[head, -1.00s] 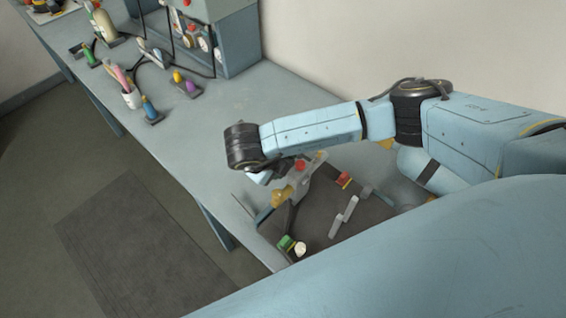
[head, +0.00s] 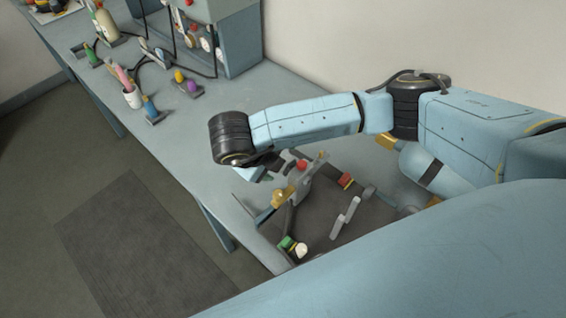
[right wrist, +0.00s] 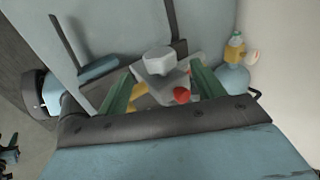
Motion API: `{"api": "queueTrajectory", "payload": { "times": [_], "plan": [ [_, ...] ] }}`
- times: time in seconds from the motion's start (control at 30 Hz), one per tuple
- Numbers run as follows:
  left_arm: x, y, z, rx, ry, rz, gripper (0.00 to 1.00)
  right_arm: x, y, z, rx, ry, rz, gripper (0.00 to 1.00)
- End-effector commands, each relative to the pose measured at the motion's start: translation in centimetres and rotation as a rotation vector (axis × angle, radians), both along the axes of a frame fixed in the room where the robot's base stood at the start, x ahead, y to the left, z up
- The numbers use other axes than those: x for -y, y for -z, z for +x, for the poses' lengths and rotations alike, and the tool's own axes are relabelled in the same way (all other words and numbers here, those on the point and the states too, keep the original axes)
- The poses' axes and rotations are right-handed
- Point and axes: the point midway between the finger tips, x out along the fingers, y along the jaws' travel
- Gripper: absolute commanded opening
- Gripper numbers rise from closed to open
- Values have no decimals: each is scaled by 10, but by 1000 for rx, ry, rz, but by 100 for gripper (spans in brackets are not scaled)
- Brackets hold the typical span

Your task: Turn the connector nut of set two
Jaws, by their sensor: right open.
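A breathing set lies on a dark tray (head: 318,215) on the bench, partly behind my arm in the head view. Its grey metal body carries a red knob (head: 302,166) and a yellow part (head: 283,197). In the right wrist view a silver hexagonal nut (right wrist: 158,60) sits between my right gripper's green-lined fingers (right wrist: 160,76). The fingers are apart, with visible space on both sides of the nut. The red knob (right wrist: 181,95) shows nearer the palm. Whether this is set two cannot be told. My left gripper is out of view.
A wall runs behind the bench.

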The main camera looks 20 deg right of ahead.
Motion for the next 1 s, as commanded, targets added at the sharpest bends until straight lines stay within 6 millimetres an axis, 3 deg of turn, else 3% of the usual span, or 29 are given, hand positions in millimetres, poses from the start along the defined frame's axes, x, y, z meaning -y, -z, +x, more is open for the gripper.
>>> {"api": "queueTrajectory", "payload": {
  "times": [0.2, 0.4, 0.87, 1.0],
  "plan": [
    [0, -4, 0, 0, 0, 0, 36, -25, -46, -8, 5, -5, 0, 67],
    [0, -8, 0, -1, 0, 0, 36, -38, -67, -14, 4, -3, 0, 67],
    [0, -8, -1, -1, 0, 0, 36, -42, -74, -17, 0, 0, 0, 67],
    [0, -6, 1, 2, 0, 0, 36, -48, -65, -21, -38, 1, 29, 67]
  ]
}}
